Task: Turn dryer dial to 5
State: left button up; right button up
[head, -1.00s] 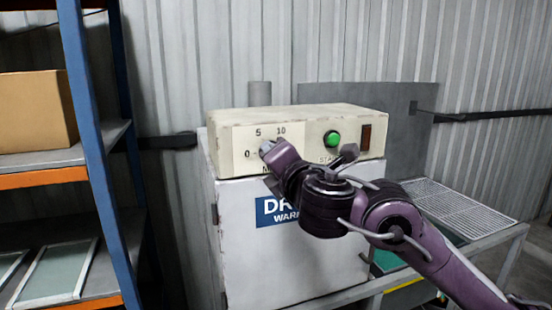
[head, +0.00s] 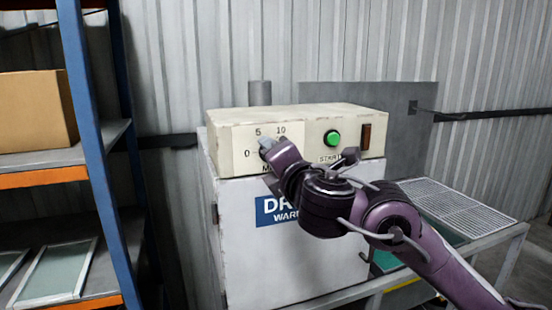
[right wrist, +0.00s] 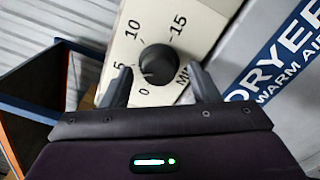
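The dryer (head: 300,240) is a white box with a cream control panel (head: 240,115) on top. Its dial (right wrist: 158,62) is a round black knob, seen in the right wrist view among the printed marks 0, 5, 10 and 15. A short pale mark shows on the knob's lower left, on the side of 5 and 0; its exact reading is unclear. My right gripper (right wrist: 158,75) is open, with one finger on each side of the dial and visible gaps to it. In the head view my right gripper (head: 266,145) covers the dial. My left gripper is out of view.
A green start button (head: 333,139) and a dark red switch (head: 366,136) sit right of the dial. A blue-framed shelf (head: 92,150) with a cardboard box (head: 36,108) stands at left. A white wire rack (head: 460,208) lies on the table at right.

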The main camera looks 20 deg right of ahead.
jog(key=s+p, duration=0.3)
jog(key=s, duration=0.4)
jog(key=shift+s+d, duration=0.15)
jog(key=shift+s, duration=0.25)
